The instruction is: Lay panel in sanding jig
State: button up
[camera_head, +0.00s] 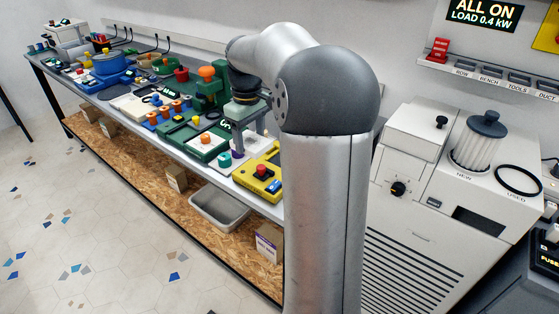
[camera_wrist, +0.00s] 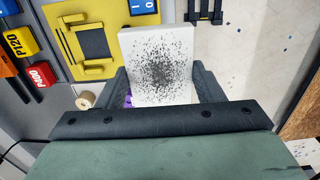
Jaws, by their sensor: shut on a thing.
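The panel (camera_wrist: 158,62) is a flat white piece with a dense spray of dark specks on its face. My gripper (camera_wrist: 158,76) is shut on it, with one dark finger at each side edge. The sanding jig (camera_wrist: 62,38), a yellow plate with a dark pad and yellow brackets, is left of the panel in the wrist view. The panel covers part of the jig's right side, and its height over the jig cannot be told.
Coloured blocks marked P120 (camera_wrist: 20,42) and P400 (camera_wrist: 40,74) lie left of the jig. A tan roll (camera_wrist: 85,100) is below it. A yellow unit with a red knob (camera_head: 262,170) is at the bench's near end. A green fixture (camera_head: 205,145) and crowded tools fill the bench.

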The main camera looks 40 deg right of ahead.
jog(key=w+d+f, duration=0.1)
jog(key=d+f, duration=0.1)
jog(key=d, duration=0.2)
jog(key=w+d+f+p, duration=0.1)
jog(key=d+f, duration=0.2)
jog(key=w+d+f+p, duration=0.1)
jog(key=d+f, duration=0.2)
jog(key=d, duration=0.1)
jog(key=shift+w+d+f, duration=0.15)
jog(key=shift+w+d, duration=0.2)
jog(key=shift+d+f, duration=0.25)
jog(key=shift+f, duration=0.2)
jog(key=shift+w+d+f, duration=0.1)
jog(key=shift+f, duration=0.75)
jog(key=shift+w+d+f, duration=0.1)
jog(key=shift+f, duration=0.75)
jog(key=shift+s+f, duration=0.1)
jog(key=shift+f, duration=0.05)
jog(key=o, duration=1)
